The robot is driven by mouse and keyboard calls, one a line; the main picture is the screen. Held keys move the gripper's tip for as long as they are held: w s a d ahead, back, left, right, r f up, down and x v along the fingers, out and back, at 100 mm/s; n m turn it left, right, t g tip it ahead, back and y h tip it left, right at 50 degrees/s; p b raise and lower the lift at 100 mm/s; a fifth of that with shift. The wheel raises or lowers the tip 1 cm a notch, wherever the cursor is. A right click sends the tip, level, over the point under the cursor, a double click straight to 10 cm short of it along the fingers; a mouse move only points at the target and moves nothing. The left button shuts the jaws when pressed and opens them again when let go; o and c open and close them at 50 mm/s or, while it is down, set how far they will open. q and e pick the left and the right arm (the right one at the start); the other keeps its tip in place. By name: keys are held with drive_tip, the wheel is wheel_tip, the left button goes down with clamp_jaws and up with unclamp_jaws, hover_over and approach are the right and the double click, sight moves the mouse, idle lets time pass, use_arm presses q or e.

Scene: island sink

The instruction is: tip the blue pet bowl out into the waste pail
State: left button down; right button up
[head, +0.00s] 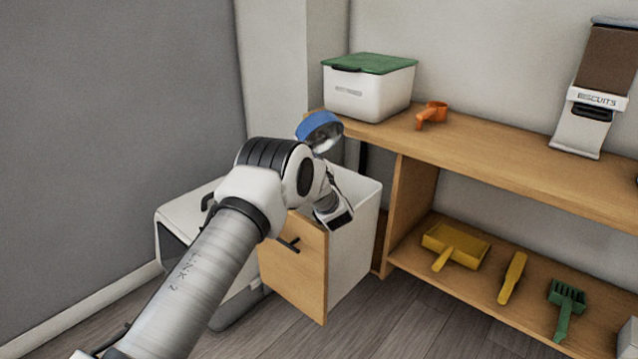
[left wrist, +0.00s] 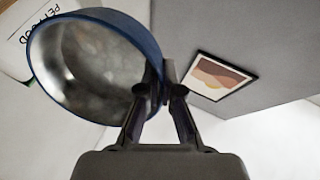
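The blue pet bowl (head: 319,127) is raised beside the end of the shelf top, strongly tilted, its blue outside toward the head camera. In the left wrist view the bowl (left wrist: 95,65) shows its grey metallic inside, with no clear contents. My left gripper (left wrist: 163,95) is shut on the bowl's rim; its fingers are small in the head view (head: 322,158). Below the bowl and my wrist is a white bin with a wooden front (head: 294,268), apparently the waste pail; my arm hides part of its opening. My right gripper is out of view.
A white box with a green lid (head: 372,65) and an orange scoop (head: 431,115) stand on the wooden shelf (head: 480,155). A biscuits dispenser (head: 594,100) is farther right. A yellow dustpan (head: 455,243) and brushes lie below. A white unit (head: 172,215) stands left of the bin.

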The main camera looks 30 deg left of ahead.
sight(303, 135)
use_arm(q)
drive_tip(key=shift+s+d+r+t+y+b, duration=0.1)
drive_tip(key=shift+d+r+t+y+b, duration=0.2)
drive_tip(key=shift+r, duration=0.5)
drive_tip(key=shift+s+d+r+t+y+b, duration=0.15)
drive_tip(key=shift+r+t+y, duration=0.25)
drive_tip(key=shift+r, duration=0.45)
drive_tip(key=shift+d+r+t+y+b, duration=0.2)
drive_tip(key=shift+r+y, duration=0.3)
drive_tip(key=shift+r, duration=0.3)
idle(2.5)
